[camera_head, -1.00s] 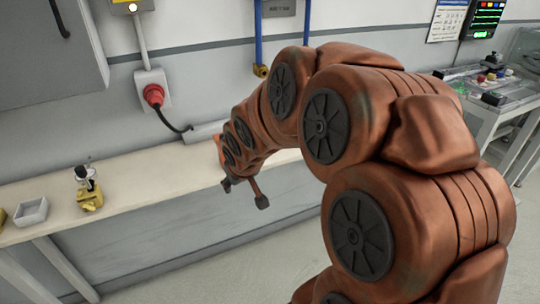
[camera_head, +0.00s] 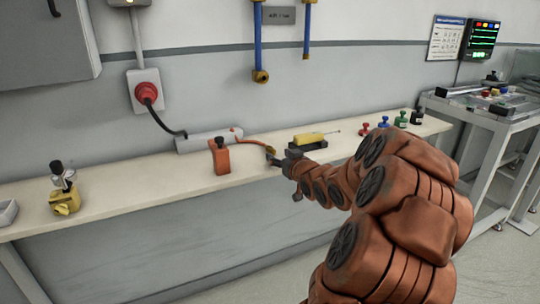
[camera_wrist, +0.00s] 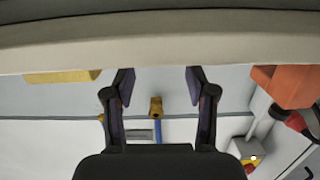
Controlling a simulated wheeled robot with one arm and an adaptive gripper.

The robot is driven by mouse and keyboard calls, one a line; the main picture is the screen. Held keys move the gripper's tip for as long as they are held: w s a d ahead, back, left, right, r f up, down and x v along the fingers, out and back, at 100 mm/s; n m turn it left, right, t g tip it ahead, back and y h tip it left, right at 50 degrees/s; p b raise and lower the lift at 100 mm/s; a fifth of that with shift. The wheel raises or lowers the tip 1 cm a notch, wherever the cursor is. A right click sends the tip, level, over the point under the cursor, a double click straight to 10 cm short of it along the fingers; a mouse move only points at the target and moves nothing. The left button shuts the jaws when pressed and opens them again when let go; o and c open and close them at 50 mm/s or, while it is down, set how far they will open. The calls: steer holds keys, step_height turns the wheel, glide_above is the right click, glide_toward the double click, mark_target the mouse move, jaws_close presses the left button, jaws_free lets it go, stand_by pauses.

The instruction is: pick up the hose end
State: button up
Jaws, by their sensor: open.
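The orange-red hose (camera_head: 250,142) runs right from a grey cylinder on the bench. Its end (camera_head: 270,149), which looks brass, is just behind one finger of my gripper in the head view. I cannot tell whether they touch. My gripper (camera_head: 283,177) is at the bench's front edge, fingers apart. In the wrist view my gripper (camera_wrist: 160,82) is open with nothing held between the fingers. The bench edge (camera_wrist: 160,50) crosses the top of that view, which looks upside down. I cannot make out the hose end there.
An orange block (camera_head: 220,157) stands left of my gripper, and a yellow block (camera_head: 308,139) lies behind it to the right. The grey cylinder (camera_head: 205,141) lies at the wall. Several coloured knobs (camera_head: 383,122) stand further right.

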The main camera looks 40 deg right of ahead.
mark_target(273, 151)
steer(key=shift+b+x, duration=0.55)
steer(key=shift+x, duration=2.95)
steer(key=shift+c, duration=0.2)
jaws_close()
